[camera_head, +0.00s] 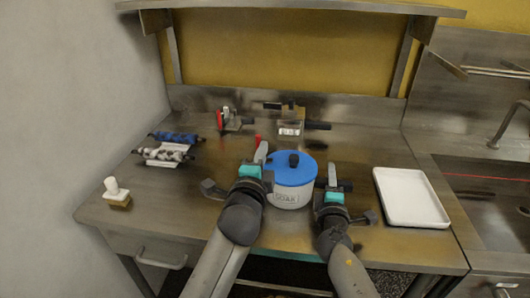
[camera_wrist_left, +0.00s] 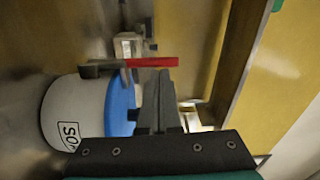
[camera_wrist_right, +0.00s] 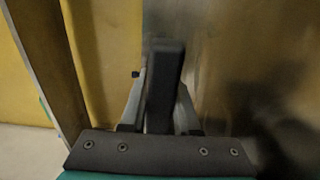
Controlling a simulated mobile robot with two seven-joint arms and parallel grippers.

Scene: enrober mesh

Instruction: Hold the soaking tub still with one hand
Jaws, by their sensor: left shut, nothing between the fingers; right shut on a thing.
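The soaking tub (camera_head: 290,198) is white with a blue lid (camera_head: 293,172) and a black knob. It stands upright near the front middle of the table. My right gripper (camera_head: 333,176) is at its right side, shut on a dark bar (camera_wrist_right: 164,85) that looks like the tub's side handle. Where this bar joins the tub is hidden. My left gripper (camera_head: 258,160) is shut and empty at the tub's left side. In the left wrist view the tub (camera_wrist_left: 65,110) and lid (camera_wrist_left: 121,108) lie beside its fingers (camera_wrist_left: 160,95).
A red piece (camera_wrist_left: 150,62) shows just beyond my left fingers. A white tray (camera_head: 411,198) lies to the right, before the sink (camera_head: 490,190). Blue and patterned rolls (camera_head: 168,145) and a white-handled brush (camera_head: 116,192) are at left. Small fixtures (camera_head: 290,125) stand behind the tub.

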